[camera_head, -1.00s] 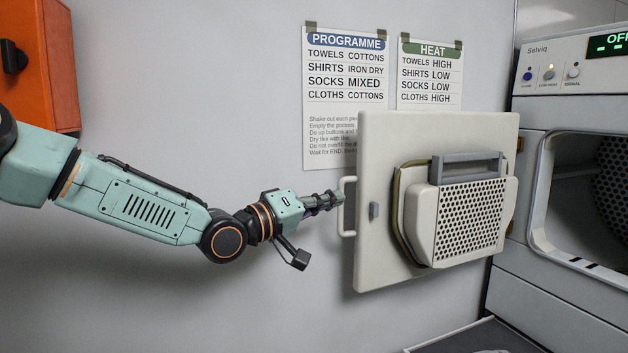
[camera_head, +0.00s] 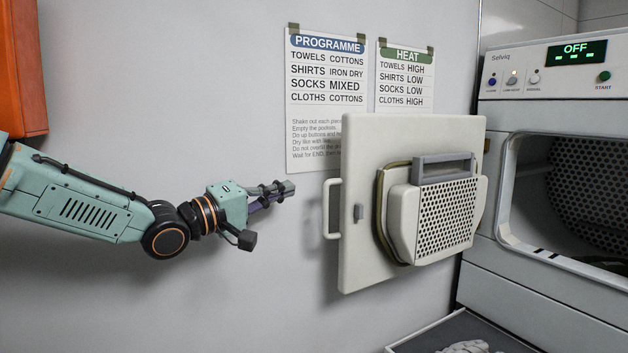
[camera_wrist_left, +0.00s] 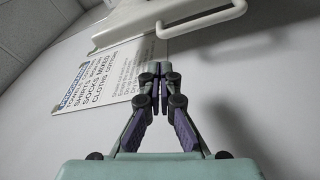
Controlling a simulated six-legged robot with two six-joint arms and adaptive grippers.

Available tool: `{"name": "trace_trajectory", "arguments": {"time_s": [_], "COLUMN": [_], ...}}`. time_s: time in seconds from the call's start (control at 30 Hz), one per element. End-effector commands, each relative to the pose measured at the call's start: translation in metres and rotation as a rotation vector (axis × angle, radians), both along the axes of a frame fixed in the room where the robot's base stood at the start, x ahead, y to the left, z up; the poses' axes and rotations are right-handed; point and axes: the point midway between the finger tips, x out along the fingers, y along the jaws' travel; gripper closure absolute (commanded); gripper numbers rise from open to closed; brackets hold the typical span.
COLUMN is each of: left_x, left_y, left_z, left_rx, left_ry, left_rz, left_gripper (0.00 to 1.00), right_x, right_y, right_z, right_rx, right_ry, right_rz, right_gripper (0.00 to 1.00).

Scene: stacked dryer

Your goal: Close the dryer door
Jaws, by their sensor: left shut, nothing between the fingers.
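The dryer door (camera_head: 360,255) is white and stands wide open to the left of the dryer (camera_head: 530,210), its inner side with a perforated filter cover (camera_head: 450,215) facing me. The door's handle (camera_head: 330,208) is on its left edge. The handle also shows at the top of the left wrist view (camera_wrist_left: 205,20). The dryer's opening (camera_head: 565,195) is uncovered. My left gripper (camera_head: 290,188) is shut and empty, to the left of the handle, with a gap between them. My right gripper is not in view.
A programme sheet (camera_head: 325,72) and a heat sheet (camera_head: 404,80) are taped to the wall behind the door. An orange box (camera_head: 20,70) hangs at the far left. A dark tray (camera_head: 440,335) with a light item (camera_head: 465,347) sits below the door.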

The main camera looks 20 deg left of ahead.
Motion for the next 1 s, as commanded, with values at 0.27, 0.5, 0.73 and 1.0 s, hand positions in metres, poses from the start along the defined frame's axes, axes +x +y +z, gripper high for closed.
{"name": "trace_trajectory", "arguments": {"time_s": [0.27,0.5,0.73,1.0], "left_x": [0.025,0.052,0.073,0.080], "left_y": [-0.011,-0.023,-0.034,-0.038], "left_z": [0.002,0.006,0.010,0.011], "left_rx": [0.008,0.007,0.003,0.001], "left_ry": [0.002,0.000,0.000,-0.002], "left_rz": [0.000,0.000,0.001,0.001], "left_gripper": [1.00,1.00,1.00,1.00], "right_x": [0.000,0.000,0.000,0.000], "right_y": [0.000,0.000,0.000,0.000], "right_z": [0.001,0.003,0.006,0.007], "right_rx": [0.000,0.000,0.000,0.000], "right_ry": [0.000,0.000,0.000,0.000], "right_rz": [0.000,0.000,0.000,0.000], "right_gripper": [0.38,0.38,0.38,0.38]}}
